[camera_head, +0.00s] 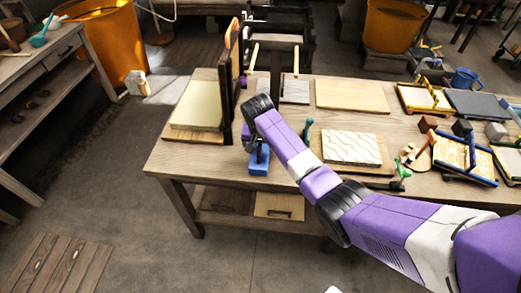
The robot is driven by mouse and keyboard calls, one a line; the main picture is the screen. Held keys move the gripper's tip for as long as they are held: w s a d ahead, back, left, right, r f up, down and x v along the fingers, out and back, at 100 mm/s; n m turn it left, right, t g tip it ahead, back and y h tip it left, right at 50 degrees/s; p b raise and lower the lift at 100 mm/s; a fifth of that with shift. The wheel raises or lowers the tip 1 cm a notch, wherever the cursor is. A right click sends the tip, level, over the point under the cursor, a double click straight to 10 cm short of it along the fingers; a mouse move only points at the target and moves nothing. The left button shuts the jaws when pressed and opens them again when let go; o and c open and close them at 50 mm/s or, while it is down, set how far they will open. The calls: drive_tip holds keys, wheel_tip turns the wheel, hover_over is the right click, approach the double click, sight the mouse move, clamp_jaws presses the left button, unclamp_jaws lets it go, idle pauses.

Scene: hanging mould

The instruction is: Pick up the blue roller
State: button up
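My purple and white arm reaches from the lower right to the left front part of the wooden worktable (215,150). My gripper (250,142) is at the end of the arm, pointing down near the front edge. A small blue object (259,162), which may be the blue roller, sits at the table's front edge just below my gripper. The arm's end partly hides the gripper, and I cannot tell whether the fingers are open or touch the blue object.
An upright wooden frame (231,70) and a pale slab (197,105) stand left of my gripper. A teal-handled tool (308,130) and a white patterned slab (351,147) lie to its right. Trays and blocks crowd the table's right end.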

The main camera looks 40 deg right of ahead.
drive_tip(key=c, duration=1.2)
drive_tip(key=shift+c, duration=0.8)
drive_tip(key=shift+r, duration=0.1)
